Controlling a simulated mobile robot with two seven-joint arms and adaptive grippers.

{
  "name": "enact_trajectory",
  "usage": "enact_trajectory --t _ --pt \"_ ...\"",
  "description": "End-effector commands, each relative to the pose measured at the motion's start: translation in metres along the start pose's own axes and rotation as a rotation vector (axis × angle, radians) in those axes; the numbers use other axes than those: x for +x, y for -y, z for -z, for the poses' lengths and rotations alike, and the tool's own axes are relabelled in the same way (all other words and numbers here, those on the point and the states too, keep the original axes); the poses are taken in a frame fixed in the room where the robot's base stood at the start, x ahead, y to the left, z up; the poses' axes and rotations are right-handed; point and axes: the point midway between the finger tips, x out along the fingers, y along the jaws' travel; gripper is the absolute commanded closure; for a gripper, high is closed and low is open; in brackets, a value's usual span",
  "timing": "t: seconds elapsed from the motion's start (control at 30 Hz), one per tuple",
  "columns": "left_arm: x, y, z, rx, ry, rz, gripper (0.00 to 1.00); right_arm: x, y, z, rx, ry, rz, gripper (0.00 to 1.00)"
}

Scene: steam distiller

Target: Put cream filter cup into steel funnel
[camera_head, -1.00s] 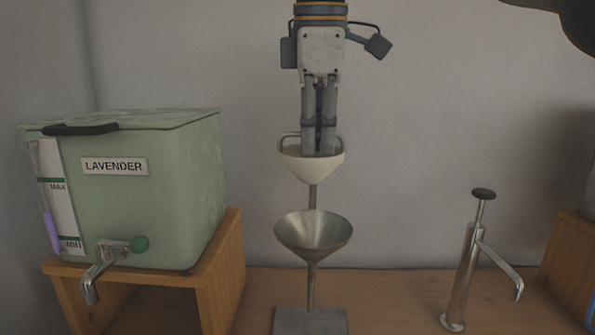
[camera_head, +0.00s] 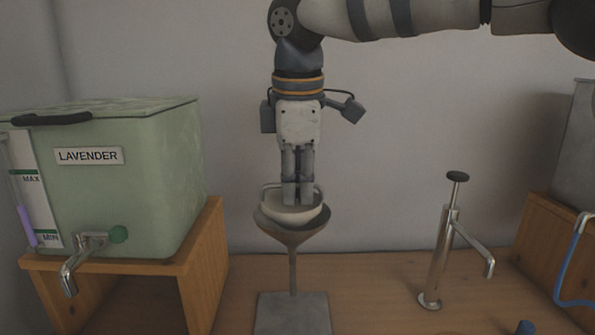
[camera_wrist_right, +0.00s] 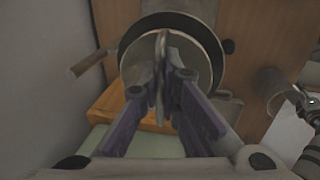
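The steel funnel (camera_head: 291,240) stands upright on a thin stem over a square grey base (camera_head: 292,315). The cream filter cup (camera_head: 310,216) is upright at the funnel's mouth, with its lower part hidden behind or inside the rim. I cannot tell whether it rests fully on the funnel. My right gripper (camera_head: 297,203) points straight down, its fingers close together inside the cup's outline. In the right wrist view the fingers (camera_wrist_right: 163,75) close on a thin upright part of the cup, above its round mouth. My left gripper is not in view.
A green tank labelled LAVENDER (camera_head: 120,190) with a tap (camera_head: 85,255) sits on a wooden stand (camera_head: 205,255) at left. A metal pump (camera_head: 440,255) stands right of the funnel. Another wooden stand (camera_head: 565,240) and blue tube (camera_head: 570,275) are at far right. Table between is clear.

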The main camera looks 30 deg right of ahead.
Motion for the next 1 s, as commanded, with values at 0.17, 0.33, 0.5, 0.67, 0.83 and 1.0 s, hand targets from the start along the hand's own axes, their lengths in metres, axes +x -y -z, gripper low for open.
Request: enact_trajectory --t 0.17,0.33,0.5,0.67,0.83,1.0 --pt "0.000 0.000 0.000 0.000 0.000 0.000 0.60 0.001 0.000 0.000 0.001 -0.001 0.000 1.00" --pt "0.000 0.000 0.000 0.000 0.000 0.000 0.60 0.000 0.000 0.000 0.001 0.000 -0.002 1.00" --pt "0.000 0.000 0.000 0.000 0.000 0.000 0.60 0.001 0.001 0.000 0.001 -0.001 -0.001 1.00" --pt "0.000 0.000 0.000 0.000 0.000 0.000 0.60 0.003 0.001 0.000 0.001 0.000 -0.001 1.00" --pt "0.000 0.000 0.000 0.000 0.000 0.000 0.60 0.007 0.002 -0.001 0.000 0.001 0.000 1.00" --pt "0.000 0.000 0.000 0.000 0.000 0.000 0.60 0.011 0.003 0.000 0.000 -0.001 -0.001 1.00"
